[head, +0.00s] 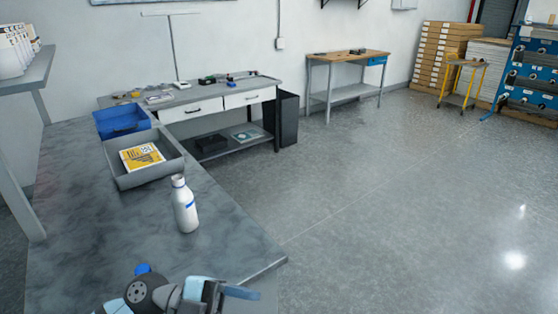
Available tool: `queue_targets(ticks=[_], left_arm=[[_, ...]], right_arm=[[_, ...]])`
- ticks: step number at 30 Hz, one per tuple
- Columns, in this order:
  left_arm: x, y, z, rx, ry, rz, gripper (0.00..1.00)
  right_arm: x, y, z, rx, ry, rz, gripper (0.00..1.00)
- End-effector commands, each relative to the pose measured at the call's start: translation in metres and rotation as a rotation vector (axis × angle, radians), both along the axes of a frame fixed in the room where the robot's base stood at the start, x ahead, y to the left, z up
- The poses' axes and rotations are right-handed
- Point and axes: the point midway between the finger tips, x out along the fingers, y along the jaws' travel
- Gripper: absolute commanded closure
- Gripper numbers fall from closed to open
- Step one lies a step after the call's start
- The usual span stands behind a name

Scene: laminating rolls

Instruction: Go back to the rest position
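My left gripper (240,293) shows at the bottom of the head view, low over the near part of the grey table (215,250). It points to the right, and its fingers are seen edge-on, so I cannot tell how far apart they are. Nothing can be made out between them. My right gripper is out of view. A white bottle with a blue band (185,210) stands upright on the table, farther back than my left gripper and apart from it.
A grey tray (150,178) holding a yellow-and-white packet (142,157) and a blue bin (121,120) stand behind the bottle. A shelf (25,80) overhangs at left. A workbench (205,98) stands behind. The floor (390,200) at right is clear.

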Motion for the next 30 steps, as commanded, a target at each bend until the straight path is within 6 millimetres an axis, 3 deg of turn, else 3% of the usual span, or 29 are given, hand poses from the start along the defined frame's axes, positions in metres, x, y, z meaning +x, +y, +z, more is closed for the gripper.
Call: queue_targets(ticks=[3,5,8,11,15,18,23,24,25,30], left_arm=[[0.022,0.004,0.005,-0.321,0.115,0.284,0.36],[0.037,0.015,-0.004,-0.424,0.181,0.466,0.36],[0.059,0.044,-0.041,-0.5,0.316,0.792,0.36],[0.064,0.077,-0.102,-0.45,0.484,1.11,0.36],[0.041,0.109,-0.186,-0.263,0.697,1.392,0.36],[0.013,0.122,-0.235,-0.115,0.83,1.5,0.36],[-0.047,0.132,-0.3,0.132,1.037,1.577,0.36],[-0.058,0.133,-0.301,0.177,1.069,1.581,0.36],[-0.053,0.134,-0.279,0.164,1.05,1.58,0.36],[-0.053,0.136,-0.234,0.163,1.023,1.581,0.36]], right_arm=[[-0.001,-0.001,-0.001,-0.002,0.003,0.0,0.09],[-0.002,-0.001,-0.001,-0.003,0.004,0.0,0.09],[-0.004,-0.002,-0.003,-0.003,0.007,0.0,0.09],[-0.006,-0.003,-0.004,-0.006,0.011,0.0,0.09],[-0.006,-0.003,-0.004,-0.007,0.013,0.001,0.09],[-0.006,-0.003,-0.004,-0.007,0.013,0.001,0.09],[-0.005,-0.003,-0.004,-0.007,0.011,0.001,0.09],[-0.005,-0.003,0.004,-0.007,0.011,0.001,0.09],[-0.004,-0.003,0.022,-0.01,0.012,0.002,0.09],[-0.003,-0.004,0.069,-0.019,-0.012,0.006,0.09]])
